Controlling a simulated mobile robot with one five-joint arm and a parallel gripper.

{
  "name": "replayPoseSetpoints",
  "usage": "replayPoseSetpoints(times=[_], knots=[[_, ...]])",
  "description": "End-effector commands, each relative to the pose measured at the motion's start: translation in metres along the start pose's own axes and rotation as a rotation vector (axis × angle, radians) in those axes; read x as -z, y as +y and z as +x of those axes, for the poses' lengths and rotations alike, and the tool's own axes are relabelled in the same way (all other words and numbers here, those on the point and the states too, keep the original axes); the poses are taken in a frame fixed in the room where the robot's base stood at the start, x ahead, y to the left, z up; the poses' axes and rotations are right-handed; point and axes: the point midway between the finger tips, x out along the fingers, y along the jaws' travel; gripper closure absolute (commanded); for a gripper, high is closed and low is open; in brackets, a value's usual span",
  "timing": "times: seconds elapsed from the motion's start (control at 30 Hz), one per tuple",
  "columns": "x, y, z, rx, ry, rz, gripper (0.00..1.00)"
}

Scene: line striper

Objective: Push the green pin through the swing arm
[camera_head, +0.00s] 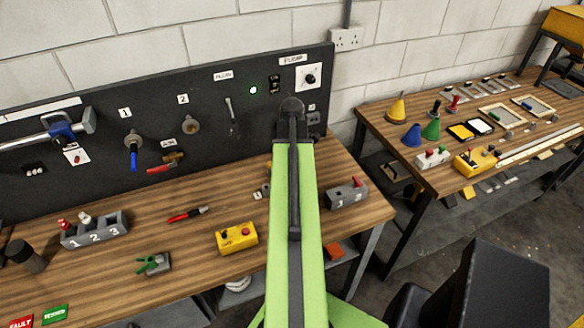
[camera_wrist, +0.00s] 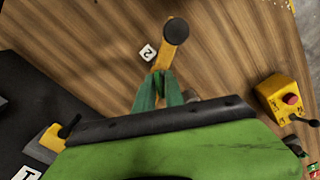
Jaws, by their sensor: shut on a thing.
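My gripper (camera_wrist: 159,77) shows in the wrist view as two dark green fingers closed together at the tips. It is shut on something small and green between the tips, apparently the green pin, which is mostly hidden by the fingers. A yellow bar with a round black knob (camera_wrist: 176,32), which looks like the swing arm, extends just beyond the fingertips. Whether the pin touches or enters it cannot be told. In the head view my arm hides the gripper and most of this spot.
A yellow control box (camera_head: 237,237) with a red button stands nearby. A grey block (camera_head: 346,193) with a red pin sits right of my arm. The black back panel (camera_head: 200,110) bounds the wooden bench (camera_head: 190,240).

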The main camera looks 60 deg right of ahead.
Motion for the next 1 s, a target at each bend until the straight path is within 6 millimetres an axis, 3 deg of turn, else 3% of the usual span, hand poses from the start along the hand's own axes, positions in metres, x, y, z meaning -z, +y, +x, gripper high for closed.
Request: replayPoseSetpoints(times=[1.0], knots=[[-0.0006, 0.0000, 0.0081, 0.000, 0.000, 0.001, 1.00]])
